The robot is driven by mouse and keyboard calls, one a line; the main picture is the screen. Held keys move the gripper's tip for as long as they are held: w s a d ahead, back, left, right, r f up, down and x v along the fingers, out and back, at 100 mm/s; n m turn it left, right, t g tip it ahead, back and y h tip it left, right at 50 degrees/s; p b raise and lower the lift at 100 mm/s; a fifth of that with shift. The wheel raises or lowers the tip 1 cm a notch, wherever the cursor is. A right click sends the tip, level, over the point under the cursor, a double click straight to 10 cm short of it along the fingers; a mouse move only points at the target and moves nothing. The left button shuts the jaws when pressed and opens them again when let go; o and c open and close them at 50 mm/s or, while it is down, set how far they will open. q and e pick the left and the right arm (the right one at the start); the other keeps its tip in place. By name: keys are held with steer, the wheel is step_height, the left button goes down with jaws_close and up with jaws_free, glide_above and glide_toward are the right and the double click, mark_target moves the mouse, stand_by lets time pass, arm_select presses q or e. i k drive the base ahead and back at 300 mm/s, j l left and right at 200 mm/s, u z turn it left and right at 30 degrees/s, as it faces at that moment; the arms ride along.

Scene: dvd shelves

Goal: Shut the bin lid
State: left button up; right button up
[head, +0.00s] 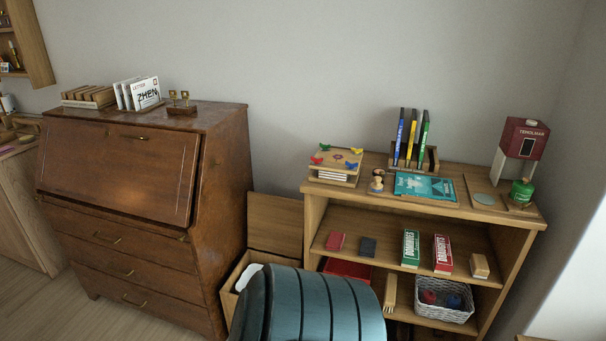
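A light wooden bin (228,297) stands on the floor between the brown bureau and the shelf unit. Its flat wooden lid (275,222) is open, standing up behind the box near the wall. Something white (248,277) shows in or at the opening of the bin. A teal ribbed, rounded object hides most of the bin's front and right side. Neither of my grippers is in view.
The teal ribbed object (315,305), perhaps a chair back, stands close in front. The bureau (120,170) is left of the bin, and the shelf unit (420,208) with games and a grey basket (444,312) is right. Bare floor (50,310) shows at lower left.

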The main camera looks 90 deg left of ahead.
mark_target(275, 223)
steer(key=u, duration=3.1)
steer(key=i+j+z, duration=0.1)
steer(key=i+j, duration=0.75)
steer(key=i+j+z, duration=0.15)
steer(key=i+j, duration=0.25)
steer(key=j, duration=0.2)
steer(key=i+j+z, duration=0.1)
steer(key=i+j, duration=0.25)
steer(key=j, duration=0.2)
